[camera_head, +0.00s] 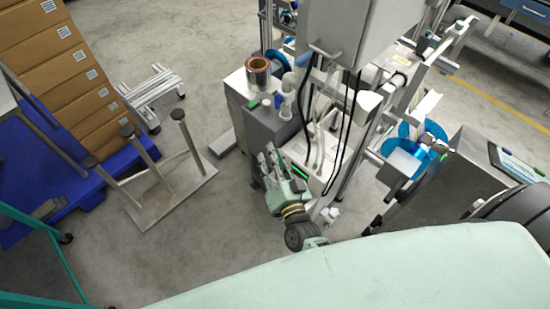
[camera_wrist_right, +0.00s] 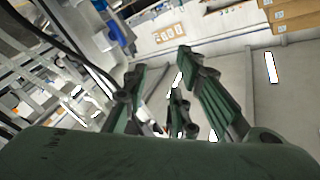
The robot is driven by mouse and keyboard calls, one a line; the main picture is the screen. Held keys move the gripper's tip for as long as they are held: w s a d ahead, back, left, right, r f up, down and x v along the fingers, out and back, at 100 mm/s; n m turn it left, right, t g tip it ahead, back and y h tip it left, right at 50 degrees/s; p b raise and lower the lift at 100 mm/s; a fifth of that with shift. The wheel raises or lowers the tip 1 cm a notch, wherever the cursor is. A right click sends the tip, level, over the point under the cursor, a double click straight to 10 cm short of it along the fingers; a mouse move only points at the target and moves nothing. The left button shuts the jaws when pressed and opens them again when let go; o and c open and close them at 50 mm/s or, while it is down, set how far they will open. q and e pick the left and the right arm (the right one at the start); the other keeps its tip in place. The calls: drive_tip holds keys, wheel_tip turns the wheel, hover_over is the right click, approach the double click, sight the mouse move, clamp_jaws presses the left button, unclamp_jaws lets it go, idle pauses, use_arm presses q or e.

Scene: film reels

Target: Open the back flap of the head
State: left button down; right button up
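A tall machine stands at the upper centre of the head view, with a large grey box (camera_head: 360,28) at its top and cables hanging below. I cannot tell which part is the head or its back flap. My right gripper (camera_head: 268,160) is beside the lower left front of the machine, with its fingers pointing away from me. In the right wrist view its green fingers (camera_wrist_right: 172,88) are spread apart with nothing between them. I cannot tell whether it touches the machine. My left gripper does not show.
A copper-coloured roll (camera_head: 258,70) sits on a grey cabinet (camera_head: 268,125) left of the machine. Blue discs (camera_head: 436,130) are at its right. A post stand (camera_head: 180,190), a blue pallet (camera_head: 65,185) and stacked cartons (camera_head: 55,60) stand left. Floor is clear between stand and cabinet.

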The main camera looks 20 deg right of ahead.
drive_tip(key=shift+s+f, duration=0.1)
drive_tip(key=shift+f, duration=0.25)
idle(0.3)
